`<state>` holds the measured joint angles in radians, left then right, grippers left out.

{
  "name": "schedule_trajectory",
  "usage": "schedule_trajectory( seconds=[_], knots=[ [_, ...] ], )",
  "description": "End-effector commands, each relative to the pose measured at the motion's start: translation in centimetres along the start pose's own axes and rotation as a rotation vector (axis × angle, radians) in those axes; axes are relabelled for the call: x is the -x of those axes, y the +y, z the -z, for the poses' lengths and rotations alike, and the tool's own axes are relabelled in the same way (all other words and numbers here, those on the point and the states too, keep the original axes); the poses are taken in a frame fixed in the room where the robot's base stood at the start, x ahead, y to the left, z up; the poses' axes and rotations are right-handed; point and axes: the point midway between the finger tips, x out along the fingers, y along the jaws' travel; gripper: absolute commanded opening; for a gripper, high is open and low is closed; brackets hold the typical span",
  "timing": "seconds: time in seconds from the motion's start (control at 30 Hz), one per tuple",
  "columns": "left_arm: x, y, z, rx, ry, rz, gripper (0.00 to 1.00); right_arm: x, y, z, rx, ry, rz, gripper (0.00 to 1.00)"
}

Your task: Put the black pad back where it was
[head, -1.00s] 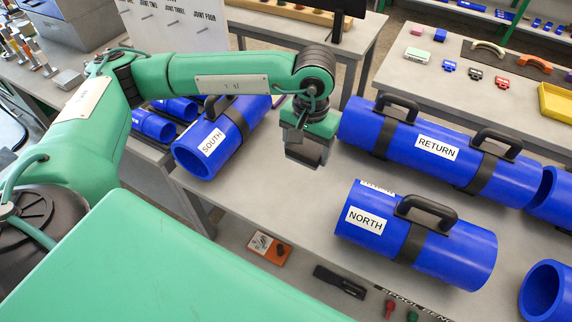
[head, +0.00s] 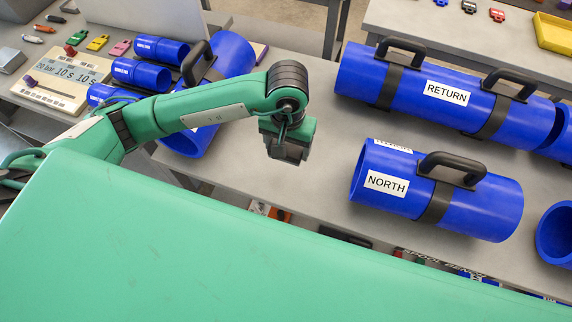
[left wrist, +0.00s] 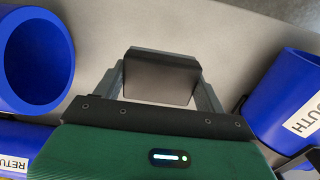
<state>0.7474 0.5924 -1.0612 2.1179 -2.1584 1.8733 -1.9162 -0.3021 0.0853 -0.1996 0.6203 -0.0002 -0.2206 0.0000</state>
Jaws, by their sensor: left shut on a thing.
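My left gripper (head: 287,152) hangs over the grey table, in the gap between two blue pipes. In the left wrist view its two grey fingers (left wrist: 162,92) are shut on a dark, flat rectangular piece with a black edge, which looks like the black pad (left wrist: 162,78). In the head view the pad is hard to tell apart from the dark fingertips. It is held clear of the pipes. My right gripper is not in view.
The NORTH pipe (head: 470,208) and RETURN pipe (head: 445,92) lie to the right, with black handles. The SOUTH pipe (left wrist: 282,105) lies left of the gripper in the head view. A control box (head: 65,75) stands further left. Bare tabletop (head: 300,195) lies below the gripper.

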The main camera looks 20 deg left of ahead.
Motion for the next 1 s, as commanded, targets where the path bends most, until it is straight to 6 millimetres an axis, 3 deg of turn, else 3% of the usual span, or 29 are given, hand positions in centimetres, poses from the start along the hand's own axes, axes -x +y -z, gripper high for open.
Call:
schedule_trajectory(
  seconds=[0.1, 0.3, 0.57, 0.77, 1.0],
  knots=[
    [-2.8, -0.1, -0.1, 0.002, -0.007, 0.002, 0.54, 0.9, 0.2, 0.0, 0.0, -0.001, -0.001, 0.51],
    [-6.6, 0.0, 0.0, 0.001, -0.003, 0.0, 0.54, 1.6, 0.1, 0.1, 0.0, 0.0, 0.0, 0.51],
    [-8.5, 0.0, 0.0, 0.0, -0.002, 0.0, 0.54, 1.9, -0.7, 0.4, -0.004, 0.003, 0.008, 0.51],
    [-11.2, 0.1, 0.0, 0.001, -0.002, -0.001, 0.54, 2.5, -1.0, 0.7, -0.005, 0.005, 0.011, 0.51],
    [-11.5, 0.0, 0.1, -0.001, 0.001, 0.0, 0.54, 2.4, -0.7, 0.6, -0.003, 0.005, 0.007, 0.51]
  ],
)
